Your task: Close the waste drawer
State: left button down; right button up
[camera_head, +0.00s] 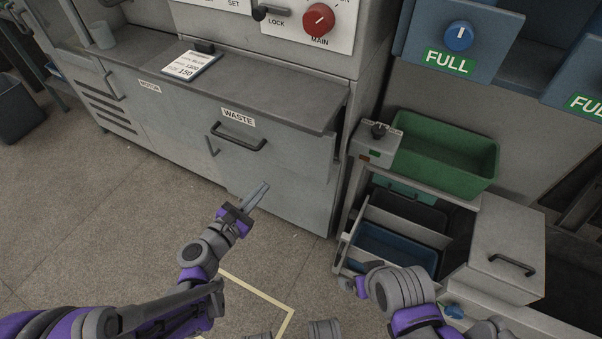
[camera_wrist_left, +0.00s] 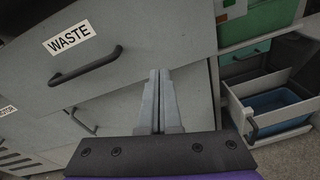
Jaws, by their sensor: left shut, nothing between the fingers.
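The waste drawer is a grey front with a WASTE label and a black bar handle (camera_head: 238,137), in the cabinet under the worktop. In the left wrist view its front (camera_wrist_left: 150,35) stands forward of the grey panel below, so it looks partly out. My left gripper (camera_head: 258,194) is shut and empty, in front of the cabinet, below and slightly right of the handle in the head view. In the wrist view its fingers (camera_wrist_left: 159,85) point at the drawer's lower edge; I cannot tell if they touch. My right arm shows at the lower right, but I cannot make out its gripper.
An open drawer with a blue bin (camera_head: 392,247) stands right of the cabinet, under a green tray (camera_head: 440,160). A grey box-like unit with a handle (camera_head: 511,265) is farther right. A printed card (camera_head: 192,64) lies on the worktop.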

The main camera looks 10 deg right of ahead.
aim_at(295, 154)
pick_arm(q)
jog(key=w+d+n, duration=0.1)
jog(key=w+d, duration=0.1)
jog(key=d, duration=0.1)
jog(key=w+d+n+t+b, duration=0.1)
jog(key=w+d, duration=0.1)
jog(key=w, duration=0.1)
jog(key=w+d+n, duration=0.1)
jog(key=w+d, duration=0.1)
jog(key=d, duration=0.1)
jog(key=shift+w+d+r+b, duration=0.2)
jog(key=shift+d+r+b, duration=0.1)
jog(key=shift+b, duration=0.1)
pick_arm(e)
jog(key=shift+s+d+f, duration=0.15)
jog(key=shift+s+f, duration=0.05)
jog(key=shift+f, duration=0.4)
jog(key=shift+s+d+f, duration=0.15)
jog(key=shift+f, duration=0.45)
